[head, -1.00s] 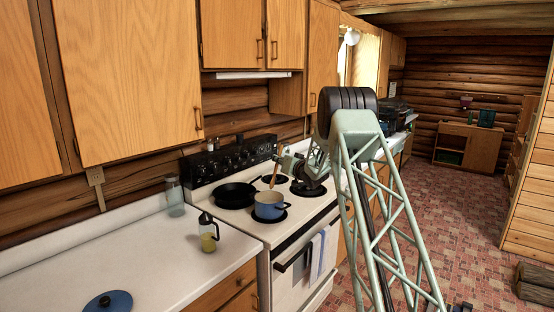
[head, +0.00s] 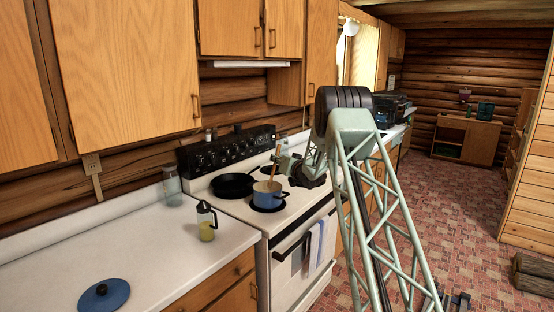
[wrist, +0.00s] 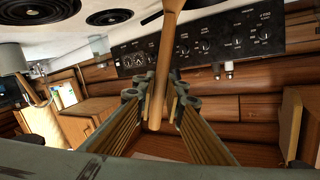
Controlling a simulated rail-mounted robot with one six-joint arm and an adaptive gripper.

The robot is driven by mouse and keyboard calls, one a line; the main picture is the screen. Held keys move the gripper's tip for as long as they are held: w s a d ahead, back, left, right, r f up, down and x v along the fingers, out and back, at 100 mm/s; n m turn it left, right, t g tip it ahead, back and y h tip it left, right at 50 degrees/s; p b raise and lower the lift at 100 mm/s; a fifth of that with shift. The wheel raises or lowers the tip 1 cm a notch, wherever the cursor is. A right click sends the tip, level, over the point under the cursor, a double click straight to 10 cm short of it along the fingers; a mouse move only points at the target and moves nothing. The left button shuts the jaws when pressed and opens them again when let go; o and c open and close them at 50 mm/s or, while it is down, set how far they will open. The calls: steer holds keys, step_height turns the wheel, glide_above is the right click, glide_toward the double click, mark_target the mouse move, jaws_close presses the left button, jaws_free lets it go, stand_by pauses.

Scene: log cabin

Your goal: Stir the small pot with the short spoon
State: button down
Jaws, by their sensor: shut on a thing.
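The small blue pot (head: 268,196) stands upright on the front left burner of the stove. A wooden short spoon (head: 274,160) is held steeply, and its lower end reaches down into the pot's mouth. The pot's wall hides the spoon's tip, so I cannot tell whether it touches the bottom. My gripper (head: 281,162) is just above and to the right of the pot, shut on the spoon's handle. In the wrist view, the spoon (wrist: 167,55) runs between the two fingers of my gripper (wrist: 158,104). The pot does not show clearly in that view.
A black frying pan (head: 234,184) sits behind and left of the pot on the stove (head: 228,200). A glass dispenser (head: 207,222), a clear jar (head: 172,186) and a blue lid (head: 104,294) are on the left counter. The lid has bare counter around it.

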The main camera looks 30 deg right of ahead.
mark_target(274, 168)
steer(key=shift+s+a+f+b, duration=0.15)
steer(key=shift+a+f+b, duration=0.15)
steer(key=shift+f+b, duration=0.4)
steer(key=shift+s+a+f+b, duration=0.1)
steer(key=shift+a+f+b, duration=0.25)
steer(key=shift+f, duration=0.5)
steer(key=shift+s+a+f+b, duration=0.15)
steer(key=shift+a+f+b, duration=0.1)
steer(key=shift+f+b, duration=0.45)
steer(key=shift+f, duration=0.1)
